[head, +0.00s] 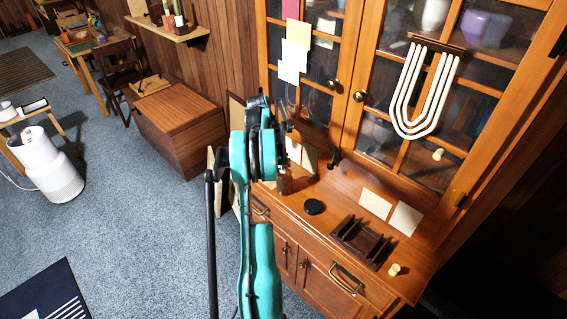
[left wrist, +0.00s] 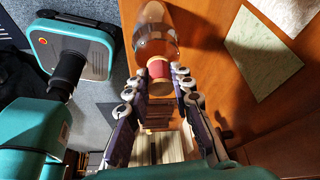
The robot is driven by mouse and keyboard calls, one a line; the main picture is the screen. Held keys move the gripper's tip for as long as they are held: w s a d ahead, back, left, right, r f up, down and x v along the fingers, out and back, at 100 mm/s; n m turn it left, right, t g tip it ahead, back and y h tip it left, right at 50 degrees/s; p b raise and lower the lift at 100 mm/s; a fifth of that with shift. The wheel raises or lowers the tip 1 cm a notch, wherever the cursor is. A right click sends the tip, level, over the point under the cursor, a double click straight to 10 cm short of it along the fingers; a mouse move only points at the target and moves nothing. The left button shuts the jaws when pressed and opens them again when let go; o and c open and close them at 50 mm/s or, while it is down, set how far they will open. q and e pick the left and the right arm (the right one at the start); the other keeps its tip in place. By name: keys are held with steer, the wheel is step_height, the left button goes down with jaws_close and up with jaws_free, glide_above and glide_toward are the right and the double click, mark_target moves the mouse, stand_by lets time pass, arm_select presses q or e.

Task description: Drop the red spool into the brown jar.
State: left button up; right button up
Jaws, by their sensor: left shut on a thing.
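The red spool (left wrist: 159,72) is between the fingertips of my left gripper (left wrist: 158,82) in the left wrist view, and the gripper is shut on it. The brown jar (left wrist: 154,28) is see-through and lies just beyond the spool, overlapping it in that view. I cannot tell whether the spool touches the jar or is over its mouth. In the head view the brown jar (head: 285,181) stands on the cabinet's wooden ledge, below my left gripper (head: 285,135). The spool is hidden there. My right gripper is not in view.
On the ledge (head: 335,207) stand a black round object (head: 314,207), a dark wooden rack (head: 362,243) and a small cream object (head: 394,270). Pale papers (head: 406,218) lie near the back. Glass cabinet doors (head: 335,97) rise behind the ledge.

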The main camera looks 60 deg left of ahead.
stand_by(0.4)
arm_select(q)
steer(key=o, duration=0.9)
steer(key=shift+o, duration=0.2)
steer(key=v, duration=1.2)
